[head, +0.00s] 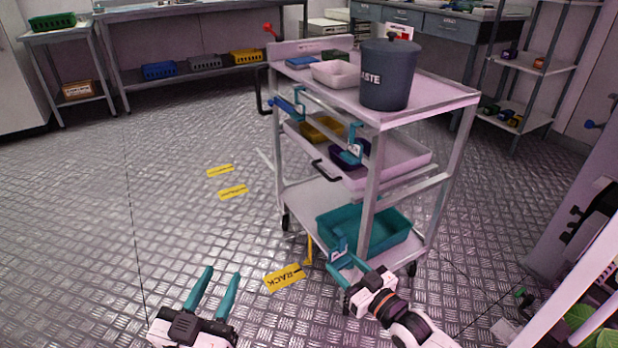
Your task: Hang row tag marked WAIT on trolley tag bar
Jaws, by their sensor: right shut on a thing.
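The grey trolley (425,88) stands in the middle of the head view. Teal hooked tags hang at its near left side below the top shelf, one blue-ended (290,106) and one with a pale mark (352,150); the bar behind them is hard to make out. My left gripper (222,272) is open and empty over the floor at the lower left.
A dark lidded bin (388,78) and a pink tray (336,75) stand on the trolley top. A teal crate (385,236) sits on its bottom shelf. The floor (100,220) on the left is clear.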

